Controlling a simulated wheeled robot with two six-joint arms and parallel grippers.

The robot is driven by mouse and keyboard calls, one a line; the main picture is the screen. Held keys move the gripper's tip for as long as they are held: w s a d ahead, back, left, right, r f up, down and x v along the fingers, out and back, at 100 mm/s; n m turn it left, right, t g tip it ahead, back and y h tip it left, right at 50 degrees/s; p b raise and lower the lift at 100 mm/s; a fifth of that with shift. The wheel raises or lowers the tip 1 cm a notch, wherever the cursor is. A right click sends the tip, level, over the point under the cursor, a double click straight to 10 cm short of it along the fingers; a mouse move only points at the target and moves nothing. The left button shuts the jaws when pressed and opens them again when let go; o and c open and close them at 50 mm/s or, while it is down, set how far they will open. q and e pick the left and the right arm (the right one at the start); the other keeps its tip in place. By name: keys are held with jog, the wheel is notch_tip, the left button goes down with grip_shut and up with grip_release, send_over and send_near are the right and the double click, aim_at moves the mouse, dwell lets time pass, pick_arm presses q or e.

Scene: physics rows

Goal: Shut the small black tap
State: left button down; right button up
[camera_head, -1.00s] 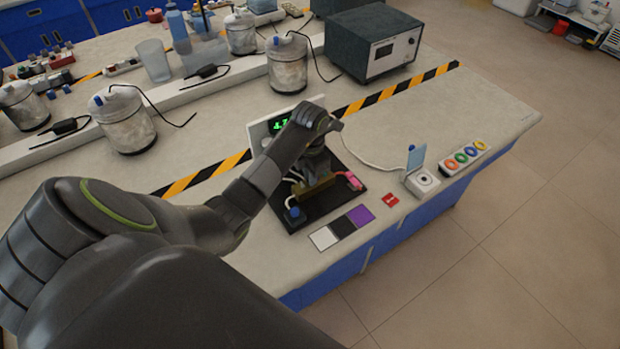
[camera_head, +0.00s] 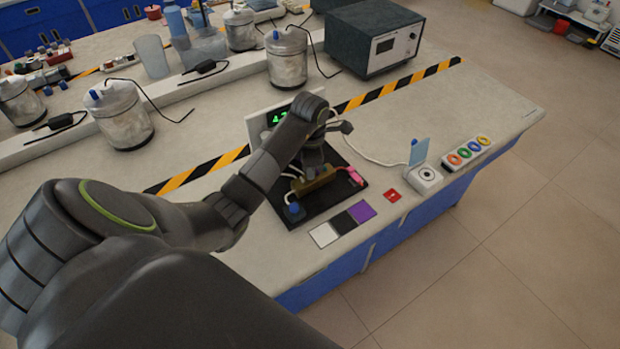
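A brass-coloured manifold (camera_head: 316,181) stands on a black board (camera_head: 322,206) near the bench's front edge. A blue knob (camera_head: 294,209) is at its left front and a pink handle (camera_head: 356,177) at its right end. I cannot make out the small black tap; my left arm and gripper cover the back of the board. My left gripper (camera_head: 335,127) is over that back part, in front of the display. A dark finger shows at its right side. Whether it is open or touching anything is unclear. My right gripper is out of view.
A display with green digits (camera_head: 278,117) stands behind the board. White, black and purple squares (camera_head: 361,211) and a red tag (camera_head: 393,195) lie in front. A white socket (camera_head: 426,176) and coloured-ring strip (camera_head: 467,153) are to the right.

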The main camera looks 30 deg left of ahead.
pick_arm(q)
jog(key=shift+f+m, duration=0.15)
jog(key=shift+m, duration=0.65)
jog(key=shift+b, duration=0.3)
jog(key=shift+f+m+b, duration=0.15)
jog(key=shift+m+b, duration=0.65)
jog(key=shift+b, duration=0.05)
jog(key=shift+m+b, duration=0.35)
jog(key=shift+m, duration=0.25)
jog(key=shift+r+m, duration=0.35)
jog(key=shift+m, duration=1.75)
